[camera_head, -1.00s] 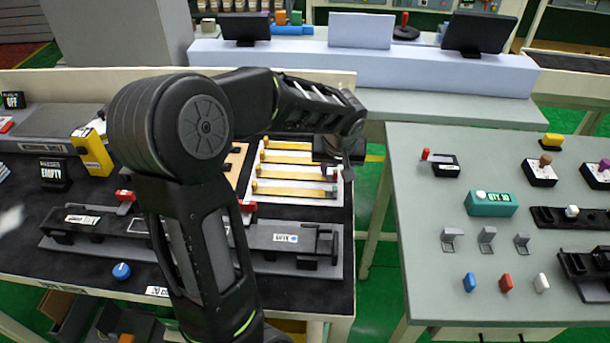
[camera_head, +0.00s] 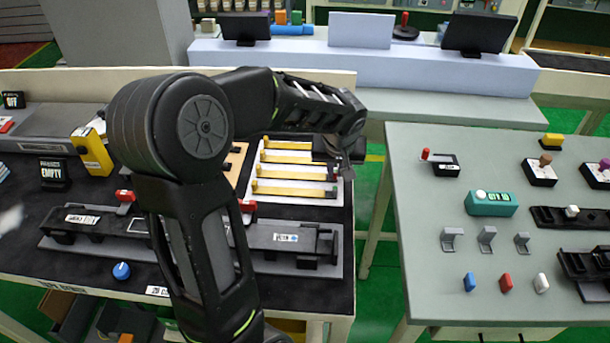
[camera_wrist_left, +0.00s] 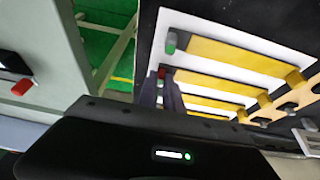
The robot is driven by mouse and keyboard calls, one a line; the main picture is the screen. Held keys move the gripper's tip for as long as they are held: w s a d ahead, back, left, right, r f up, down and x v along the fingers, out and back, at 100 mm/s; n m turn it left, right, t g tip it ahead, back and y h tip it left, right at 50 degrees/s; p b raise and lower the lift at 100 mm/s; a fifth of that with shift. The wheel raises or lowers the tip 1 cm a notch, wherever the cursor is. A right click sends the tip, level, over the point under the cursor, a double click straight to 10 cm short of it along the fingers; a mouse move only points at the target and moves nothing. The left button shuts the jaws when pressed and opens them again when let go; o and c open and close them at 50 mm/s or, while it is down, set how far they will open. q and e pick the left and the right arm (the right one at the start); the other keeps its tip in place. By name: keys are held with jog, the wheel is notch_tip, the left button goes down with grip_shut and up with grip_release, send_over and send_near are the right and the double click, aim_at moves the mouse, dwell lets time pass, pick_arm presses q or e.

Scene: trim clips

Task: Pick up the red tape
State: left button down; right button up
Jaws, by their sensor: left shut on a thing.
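A white tray (camera_wrist_left: 150,45) holds several yellow strips with small coloured ends; it also shows in the head view (camera_head: 344,190). The red tape (camera_wrist_left: 161,71) shows as a small red end on the second strip from the top in the left wrist view. My left gripper (camera_wrist_left: 163,92) has its dark fingers close together at this red end, shut on it. The fingers hide part of the tape. My right gripper is not in view.
A strip with a green end (camera_wrist_left: 171,42) lies beside the red one. A grey fixture (camera_head: 285,238) stands on the black table in front of the tray. A grey table (camera_head: 420,230) with small parts stands to the right, across a gap of green floor (camera_head: 377,200).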

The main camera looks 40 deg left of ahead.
pick_arm(q)
notch_tip(320, 180, up, 10)
dwell(0.7)
dwell(0.5)
